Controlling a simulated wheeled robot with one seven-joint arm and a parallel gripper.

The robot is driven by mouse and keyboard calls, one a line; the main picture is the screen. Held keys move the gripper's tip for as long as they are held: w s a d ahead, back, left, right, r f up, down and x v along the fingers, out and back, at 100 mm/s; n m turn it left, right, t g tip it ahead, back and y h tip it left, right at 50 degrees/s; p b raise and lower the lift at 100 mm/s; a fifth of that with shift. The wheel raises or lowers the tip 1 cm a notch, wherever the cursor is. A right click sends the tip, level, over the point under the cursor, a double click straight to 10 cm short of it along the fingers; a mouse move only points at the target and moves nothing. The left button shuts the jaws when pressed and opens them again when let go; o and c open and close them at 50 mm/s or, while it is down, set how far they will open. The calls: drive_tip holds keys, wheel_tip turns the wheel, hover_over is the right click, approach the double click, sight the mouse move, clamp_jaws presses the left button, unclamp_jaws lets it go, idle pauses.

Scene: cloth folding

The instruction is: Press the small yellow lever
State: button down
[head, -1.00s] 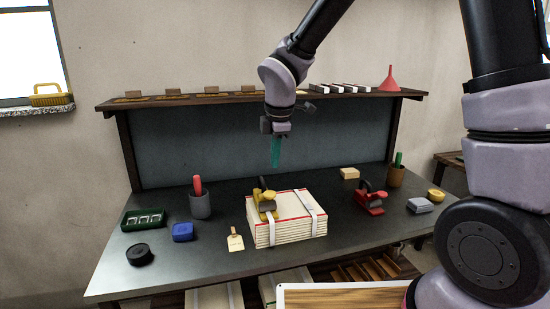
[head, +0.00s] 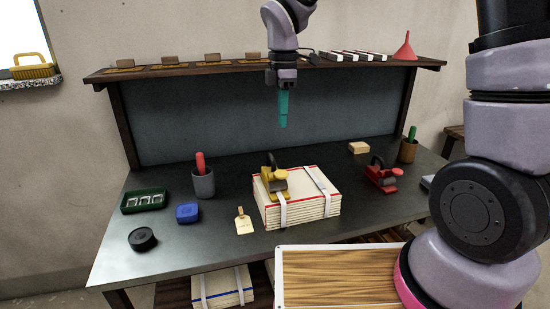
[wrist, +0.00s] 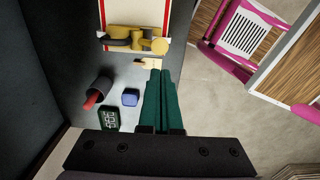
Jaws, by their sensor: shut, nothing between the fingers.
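The yellow tool (head: 274,184) with a dark part sits on top of a strapped stack of paper (head: 318,208) on the bench. Its small lever is too small to tell apart clearly. The yellow tool (wrist: 140,42) also shows at the top of the wrist view, beyond my fingertips. My gripper (head: 283,124) has teal fingers pointing down, high above the tool and apart from it. In the wrist view the fingers (wrist: 160,73) are together and hold nothing.
A red tool (head: 382,177) stands to the right of the stack. A grey cup (head: 203,184), a blue block (head: 187,213), a green tray (head: 144,201), a black roll (head: 142,239) and a tag (head: 244,223) lie to the left. A shelf (head: 120,76) runs behind.

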sight(282, 172)
idle(0.3)
wheel_tip(282, 172, down, 14)
drive_tip(key=shift+r, duration=0.1)
idle(0.5)
idle(0.3)
